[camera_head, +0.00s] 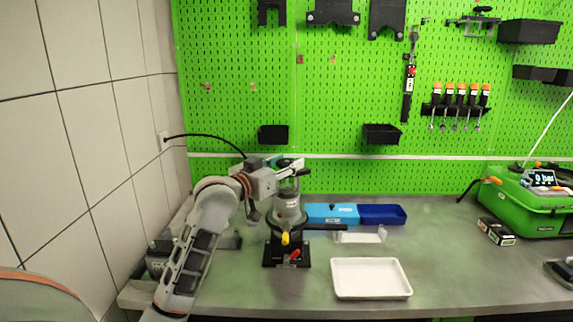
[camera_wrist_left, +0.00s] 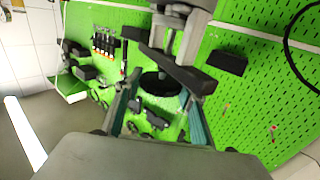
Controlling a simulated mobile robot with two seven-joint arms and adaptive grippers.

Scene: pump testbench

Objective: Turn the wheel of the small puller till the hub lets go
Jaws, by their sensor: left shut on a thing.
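My left gripper (camera_head: 296,166) is at the top of the pump, reaching in from the left. In the left wrist view its two teal-sided fingers (camera_wrist_left: 160,95) close around a dark round wheel (camera_wrist_left: 157,84), which I take to be the puller's wheel. Grey and black bars (camera_wrist_left: 172,55) lie just beyond it. The hub and the puller's lower parts are hard to make out. My right gripper is out of view.
A light blue bin (camera_head: 332,214) and a dark blue bin (camera_head: 383,214) stand behind right of the pump. A white tray (camera_head: 371,278) lies at front right. A green case (camera_head: 528,208) stands far right. The bench between tray and case is mostly clear. A tiled wall bounds the left.

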